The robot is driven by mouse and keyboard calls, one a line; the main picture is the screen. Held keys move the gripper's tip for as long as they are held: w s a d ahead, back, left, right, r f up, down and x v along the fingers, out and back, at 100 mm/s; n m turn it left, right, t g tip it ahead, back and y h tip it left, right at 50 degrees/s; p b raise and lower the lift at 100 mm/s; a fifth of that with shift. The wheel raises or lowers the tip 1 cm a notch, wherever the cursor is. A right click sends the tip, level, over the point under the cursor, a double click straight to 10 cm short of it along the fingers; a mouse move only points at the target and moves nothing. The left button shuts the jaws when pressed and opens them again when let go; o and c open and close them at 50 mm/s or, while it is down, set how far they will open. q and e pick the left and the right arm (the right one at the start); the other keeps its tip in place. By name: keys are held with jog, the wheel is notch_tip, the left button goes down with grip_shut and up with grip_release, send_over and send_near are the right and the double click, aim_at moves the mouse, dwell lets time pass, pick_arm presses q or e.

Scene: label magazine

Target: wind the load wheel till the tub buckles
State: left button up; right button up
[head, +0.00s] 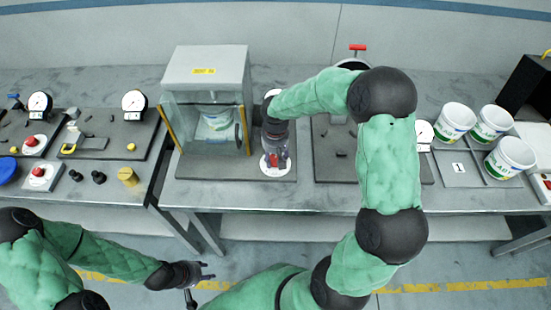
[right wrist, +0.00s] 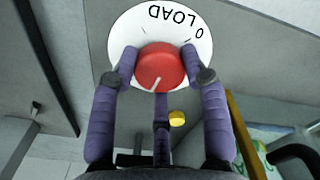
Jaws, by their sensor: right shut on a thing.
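The load wheel is a red round knob (right wrist: 160,68) on a white disc marked "0" and "LOAD" (right wrist: 165,20) in the right wrist view. Its white pointer line points to the lower left there. My right gripper (right wrist: 162,72) is shut on the knob, one finger on each side. In the head view this gripper (head: 275,160) hides most of the knob, beside the grey press cabinet (head: 205,62). The tub (head: 217,121), white with a green and blue label, stands upright inside behind the clear front; I see no clear buckling. My left gripper (head: 204,272) is open and empty, low in front of the bench.
Several white tubs (head: 456,117) stand on the right of the bench (head: 300,194). Gauges (head: 134,102) and a red button (head: 40,171) are on the left. My right arm passes over the dark plate (head: 335,165). A yellow knob (right wrist: 176,118) is near the wheel.

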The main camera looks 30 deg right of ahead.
aim_at(275, 158)
jog(key=shift+m, duration=0.9)
jog(key=o, duration=1.2)
jog(key=shift+c, duration=0.2)
jog(key=shift+r, duration=0.1)
notch_tip(275, 158, up, 12)
